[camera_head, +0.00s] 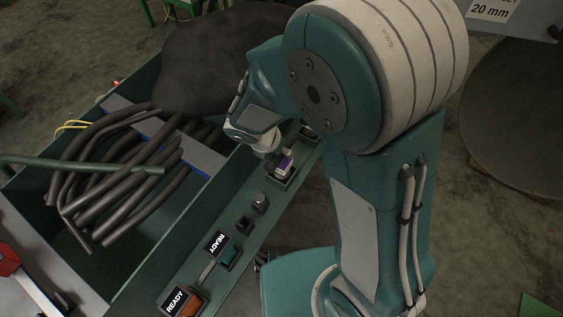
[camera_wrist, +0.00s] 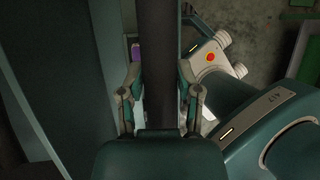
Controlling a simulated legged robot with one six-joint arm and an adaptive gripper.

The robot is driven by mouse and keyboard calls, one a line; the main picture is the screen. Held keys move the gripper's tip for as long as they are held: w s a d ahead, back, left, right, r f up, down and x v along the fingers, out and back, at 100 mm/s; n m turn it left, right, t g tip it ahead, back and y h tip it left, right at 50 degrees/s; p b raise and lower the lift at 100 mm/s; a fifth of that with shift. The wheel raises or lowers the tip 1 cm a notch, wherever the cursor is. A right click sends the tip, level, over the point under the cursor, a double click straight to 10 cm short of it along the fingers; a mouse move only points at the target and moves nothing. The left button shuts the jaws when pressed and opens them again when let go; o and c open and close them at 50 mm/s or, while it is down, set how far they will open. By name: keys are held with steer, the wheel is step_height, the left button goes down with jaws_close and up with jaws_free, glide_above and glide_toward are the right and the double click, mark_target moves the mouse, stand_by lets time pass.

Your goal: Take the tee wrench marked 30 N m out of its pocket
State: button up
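In the head view my arm's pale wrist end (camera_head: 255,135) is low over the green rail, just left of a pocketed piece with a purple band (camera_head: 285,165). My gripper is hidden there or too small to make out. In the wrist view my gripper (camera_wrist: 160,68) has its fingers apart, one on each side of a long dark bar (camera_wrist: 160,30). I cannot tell whether they touch it or whether it is the tee wrench. Part of the purple piece (camera_wrist: 136,55) shows beside the left fingertip. No 30 N m marking is legible.
A large dark lump (camera_head: 215,60) stands behind.

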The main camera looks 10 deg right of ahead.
jaws_close()
